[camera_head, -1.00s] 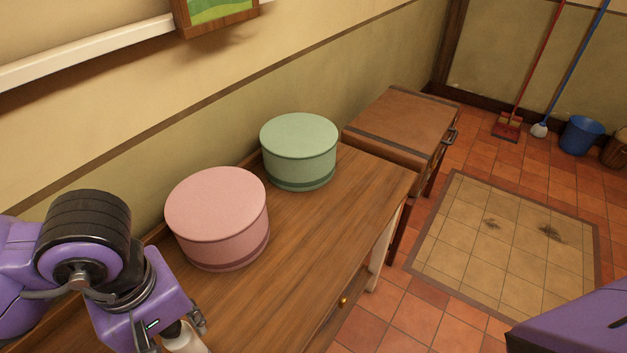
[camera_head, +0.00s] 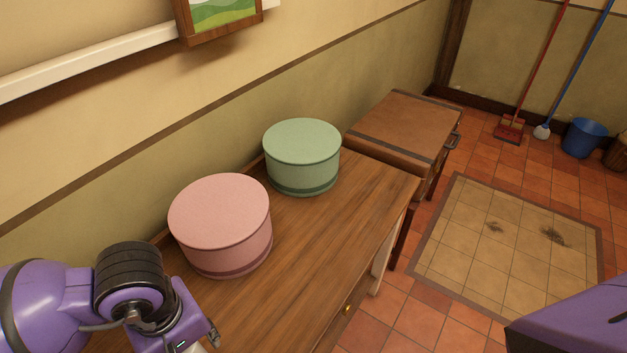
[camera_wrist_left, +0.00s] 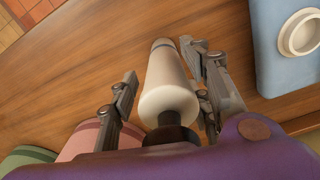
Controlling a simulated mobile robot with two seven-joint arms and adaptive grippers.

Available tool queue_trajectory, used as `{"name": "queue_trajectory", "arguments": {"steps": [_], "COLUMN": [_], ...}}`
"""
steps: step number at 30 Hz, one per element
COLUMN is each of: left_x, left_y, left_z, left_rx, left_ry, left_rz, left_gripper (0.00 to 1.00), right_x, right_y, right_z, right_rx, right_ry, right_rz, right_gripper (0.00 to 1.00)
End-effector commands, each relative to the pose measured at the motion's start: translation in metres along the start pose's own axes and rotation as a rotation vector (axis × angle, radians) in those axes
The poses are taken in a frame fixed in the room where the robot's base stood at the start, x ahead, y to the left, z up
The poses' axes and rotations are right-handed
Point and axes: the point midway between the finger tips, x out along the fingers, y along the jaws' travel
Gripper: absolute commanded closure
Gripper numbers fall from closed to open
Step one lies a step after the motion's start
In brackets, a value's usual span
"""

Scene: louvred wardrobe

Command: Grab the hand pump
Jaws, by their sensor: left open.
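The hand pump (camera_wrist_left: 166,85), a pale cream cylinder with a black part at its near end, shows in the left wrist view above the wooden top. My left gripper (camera_wrist_left: 160,66) is open, with one finger on each side of the pump. The right-hand finger is very close to it; a gap shows on the left. I cannot tell whether either finger touches it. In the head view my left gripper (camera_head: 211,336) is at the bottom left, and only a sliver of the pump shows below it. My right gripper is not in view.
A pink round box (camera_head: 220,222) and a green round box (camera_head: 302,156) stand on the wooden dresser top (camera_head: 330,235), beyond my left gripper. A light blue container (camera_wrist_left: 275,55) with a white round cap lies right of the pump. A brown case (camera_head: 405,125) stands beyond the dresser.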

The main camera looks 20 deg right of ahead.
Motion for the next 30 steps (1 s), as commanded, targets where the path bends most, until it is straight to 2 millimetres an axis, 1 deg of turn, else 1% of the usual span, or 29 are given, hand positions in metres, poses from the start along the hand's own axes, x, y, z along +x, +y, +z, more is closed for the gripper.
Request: {"name": "queue_trajectory", "arguments": {"steps": [4, 14, 15, 24, 28, 30], "left_x": [0.000, -0.001, -0.001, -0.002, -0.011, -0.019], "left_y": [0.000, 0.000, 0.000, 0.001, 0.002, 0.003], "left_z": [0.000, 0.000, 0.000, 0.000, -0.002, -0.003], "left_rx": [0.000, 0.000, 0.000, 0.000, -0.002, -0.003], "left_ry": [0.000, 0.000, 0.000, 0.001, 0.002, 0.005], "left_rz": [0.000, 0.000, 0.000, 0.001, 0.002, 0.003], "left_gripper": [0.55, 0.99, 1.00, 1.00, 1.00, 1.00], "right_x": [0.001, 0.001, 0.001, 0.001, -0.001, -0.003], "right_y": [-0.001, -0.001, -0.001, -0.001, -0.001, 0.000], "right_z": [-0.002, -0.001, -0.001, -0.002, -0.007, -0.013], "right_rx": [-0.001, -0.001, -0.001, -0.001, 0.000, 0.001], "right_ry": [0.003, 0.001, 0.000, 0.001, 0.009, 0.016], "right_rz": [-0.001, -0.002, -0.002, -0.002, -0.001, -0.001], "right_gripper": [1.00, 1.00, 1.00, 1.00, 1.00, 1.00]}}
